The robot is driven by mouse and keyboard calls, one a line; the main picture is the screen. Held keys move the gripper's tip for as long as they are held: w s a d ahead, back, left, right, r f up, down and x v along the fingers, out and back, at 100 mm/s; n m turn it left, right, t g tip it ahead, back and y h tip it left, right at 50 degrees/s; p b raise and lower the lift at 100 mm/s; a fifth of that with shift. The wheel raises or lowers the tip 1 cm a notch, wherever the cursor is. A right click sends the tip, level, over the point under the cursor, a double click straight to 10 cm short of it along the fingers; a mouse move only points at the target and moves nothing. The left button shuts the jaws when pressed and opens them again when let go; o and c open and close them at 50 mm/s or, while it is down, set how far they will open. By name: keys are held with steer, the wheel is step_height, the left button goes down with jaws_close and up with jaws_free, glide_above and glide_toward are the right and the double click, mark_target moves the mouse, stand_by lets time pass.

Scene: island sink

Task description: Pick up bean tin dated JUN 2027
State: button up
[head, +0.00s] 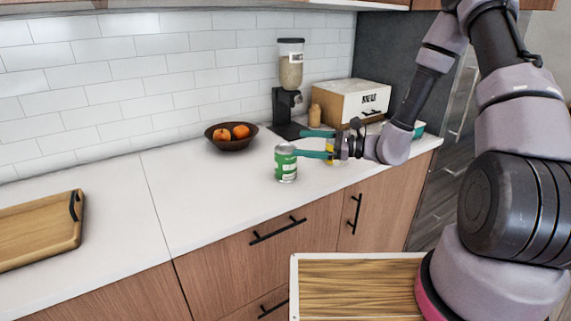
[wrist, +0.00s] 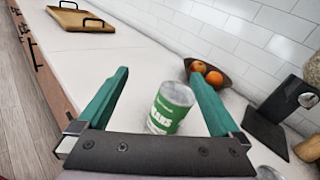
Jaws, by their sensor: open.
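A green and white tin (head: 286,168) with a silvery lid stands upright on the white counter near its front edge. In the wrist view the tin (wrist: 171,108) shows between my two teal fingers, nearer the right one, with part of a word on its green label. I cannot read any date on it. My gripper (head: 291,142) is open and empty, reaching in from the right; its near finger crosses the top of the tin in the head view. The fingers also show in the wrist view (wrist: 158,74). I cannot tell whether they touch the tin.
A yellow item (head: 329,150) is mostly hidden behind my gripper. A dark bowl of oranges (head: 231,144), a coffee grinder (head: 288,100) and a bread box (head: 345,101) stand along the back. A wooden tray (head: 40,232) lies at left. The counter between tray and tin is clear.

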mark_target(278, 153)
steer(key=w+f+m+t, duration=0.1)
steer(key=f, duration=0.1)
steer(key=w+f+m+t, duration=0.1)
steer(key=f+m, duration=0.1)
steer(key=w+f+m+t+h, duration=0.1)
steer(key=f+m+t, duration=0.1)
steer(key=f, duration=0.1)
steer(key=shift+w+d, duration=0.1)
steer(key=shift+d, duration=0.25)
steer(key=shift+m, duration=0.3)
steer(key=x, duration=1)
steer(key=shift+w+a+f, duration=0.25)
steer(key=shift+f, duration=0.1)
jaws_close()
steer(key=shift+r, duration=0.1)
